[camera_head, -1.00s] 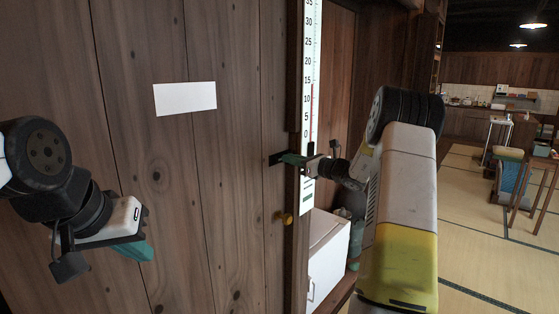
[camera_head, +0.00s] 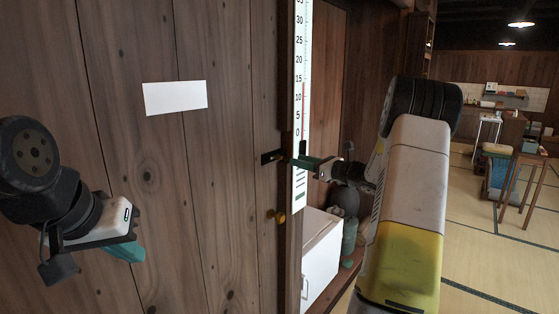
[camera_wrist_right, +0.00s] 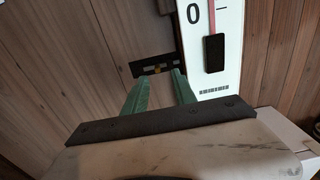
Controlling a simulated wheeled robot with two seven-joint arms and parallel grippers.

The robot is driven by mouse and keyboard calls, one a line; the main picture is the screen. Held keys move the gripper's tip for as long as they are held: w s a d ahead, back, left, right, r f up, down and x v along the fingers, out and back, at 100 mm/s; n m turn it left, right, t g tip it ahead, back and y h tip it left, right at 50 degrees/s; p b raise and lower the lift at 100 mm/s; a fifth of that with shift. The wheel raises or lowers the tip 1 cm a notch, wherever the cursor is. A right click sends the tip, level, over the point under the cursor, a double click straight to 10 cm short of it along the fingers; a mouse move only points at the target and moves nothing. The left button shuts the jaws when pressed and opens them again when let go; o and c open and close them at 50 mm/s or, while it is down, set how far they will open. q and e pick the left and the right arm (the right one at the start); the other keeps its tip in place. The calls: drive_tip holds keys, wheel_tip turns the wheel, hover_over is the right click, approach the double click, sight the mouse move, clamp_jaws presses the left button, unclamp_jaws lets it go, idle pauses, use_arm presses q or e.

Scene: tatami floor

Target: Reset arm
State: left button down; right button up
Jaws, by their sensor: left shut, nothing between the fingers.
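My left gripper (camera_head: 125,252) is at the lower left of the head view, in front of the wooden wall panels. Its green fingers are together and hold nothing. My right gripper (camera_head: 298,161) is beside the white scale board, near the dark bracket (camera_head: 270,157) on the panel's edge. In the right wrist view its two green fingers (camera_wrist_right: 163,76) stand apart with nothing held between them. The bracket (camera_wrist_right: 158,67) shows just beyond the fingertips there. I cannot tell whether they touch it.
The tall scale board (camera_head: 300,110) stands close to my right gripper. A white box (camera_head: 320,250) sits on a shelf behind. Tatami floor (camera_head: 480,250) lies open at right, with a wooden stool (camera_head: 523,180) farther back.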

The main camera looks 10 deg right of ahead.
drive_tip(key=shift+s+d, duration=0.25)
drive_tip(key=shift+s, duration=0.05)
drive_tip(key=shift+a, duration=0.1)
drive_tip(key=s+a+r+n+g, duration=0.2)
drive_tip(key=s+a+n+g, duration=0.2)
drive_tip(key=s+a+n, duration=0.45)
drive_tip(key=s+a+r+n+g, duration=0.2)
drive_tip(key=s+a+n+g, duration=0.35)
drive_tip(key=s+a, duration=0.45)
drive_tip(key=s+d+f+n+h, duration=0.1)
drive_tip(key=s+d+n+h, duration=0.1)
drive_tip(key=s+n+h, duration=0.2)
drive_tip(key=s+d+f+n+t+h, duration=0.1)
drive_tip(key=s+d+f+n+h, duration=0.1)
drive_tip(key=s+n, duration=0.9)
drive_tip(key=s+d+h, duration=0.1)
drive_tip(key=s+h, duration=0.1)
drive_tip(key=s, duration=0.3)
drive_tip(key=shift+h, duration=0.4)
drive_tip(key=shift+a+t, duration=0.1)
drive_tip(key=shift+t, duration=0.15)
